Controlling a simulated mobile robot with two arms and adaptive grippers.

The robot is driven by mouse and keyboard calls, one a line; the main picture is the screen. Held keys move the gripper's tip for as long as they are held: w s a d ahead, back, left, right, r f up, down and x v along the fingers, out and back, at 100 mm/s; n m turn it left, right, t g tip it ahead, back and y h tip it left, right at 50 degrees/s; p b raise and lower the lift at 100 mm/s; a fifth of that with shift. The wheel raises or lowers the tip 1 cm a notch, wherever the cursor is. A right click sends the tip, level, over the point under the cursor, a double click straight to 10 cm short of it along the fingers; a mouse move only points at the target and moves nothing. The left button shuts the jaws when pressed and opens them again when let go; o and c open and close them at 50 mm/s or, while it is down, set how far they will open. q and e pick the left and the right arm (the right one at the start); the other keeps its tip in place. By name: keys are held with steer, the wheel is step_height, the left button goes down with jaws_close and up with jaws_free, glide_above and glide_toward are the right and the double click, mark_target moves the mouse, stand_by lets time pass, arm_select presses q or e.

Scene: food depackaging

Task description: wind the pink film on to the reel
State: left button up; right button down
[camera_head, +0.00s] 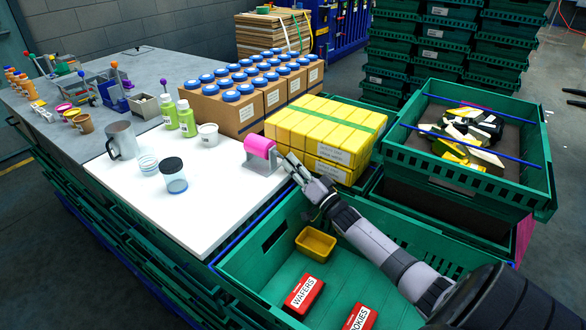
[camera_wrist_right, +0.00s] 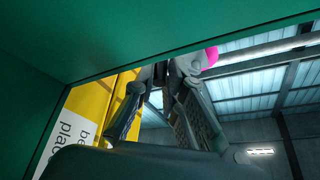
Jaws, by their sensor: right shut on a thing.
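The pink film (camera_head: 259,146) forms a smooth pink roll on the reel, whose grey metal stand (camera_head: 262,166) is at the right edge of a white board. It also shows in the right wrist view (camera_wrist_right: 211,57), beyond the fingertips. My right gripper (camera_head: 289,163) is at the reel's right side, its fingers closed around a small grey part there, which looks like the crank. In the right wrist view the fingers (camera_wrist_right: 172,76) meet near the top; the part between them is mostly hidden. My left gripper is out of view.
The white board (camera_head: 190,215) also carries a jar, a mug, bottles and a white tub. Yellow packs (camera_head: 322,130) stand close behind the gripper. A green crate (camera_head: 262,285) with red boxes and a yellow tray lies below my right arm. Another crate (camera_head: 470,185) stands at right.

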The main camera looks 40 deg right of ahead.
steer(key=shift+d+n+y+b, duration=0.35)
steer(key=shift+n+b, duration=0.3)
steer(key=shift+n, duration=0.35)
steer(key=shift+r+n, duration=0.25)
steer(key=shift+n, duration=0.05)
steer(key=c, duration=1.7)
jaws_free()
steer(key=shift+o, duration=0.2)
steer(key=v, duration=1.2)
steer(key=shift+f, duration=0.2)
steer(key=shift+w, duration=0.1)
